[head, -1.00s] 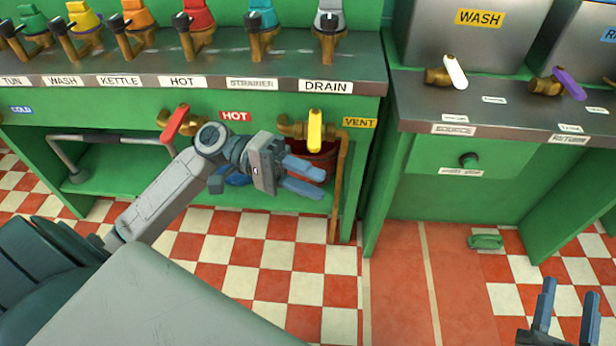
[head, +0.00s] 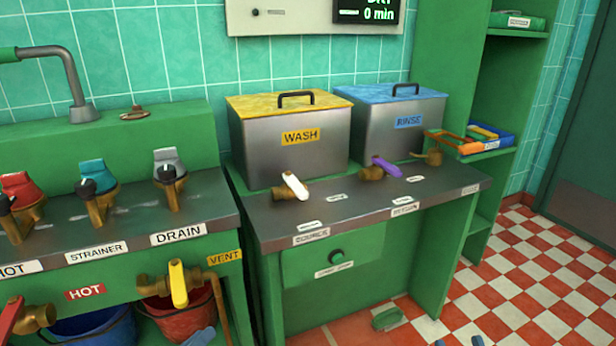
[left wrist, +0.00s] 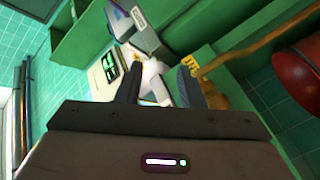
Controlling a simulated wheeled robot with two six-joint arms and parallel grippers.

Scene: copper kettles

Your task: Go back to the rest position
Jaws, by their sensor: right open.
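My left gripper (head: 200,338) barely shows at the bottom edge of the head view, below the yellow-handled vent tap (head: 178,284). In the left wrist view its two dark fingers stand apart, with the gap between them (left wrist: 160,88) empty and only background behind. My right gripper (head: 460,341) shows only two separate blue fingertips at the bottom edge, over the checkered floor. Both grippers hold nothing that I can see. Most of both arms is out of the head view.
The green counter (head: 60,285) with taps stands at the left. A red bucket (head: 185,318) and a blue bucket (head: 95,328) sit under it. The wash tank (head: 290,145) and rinse tank (head: 400,128) stand on the middle bench. Checkered floor (head: 530,275) is open at right.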

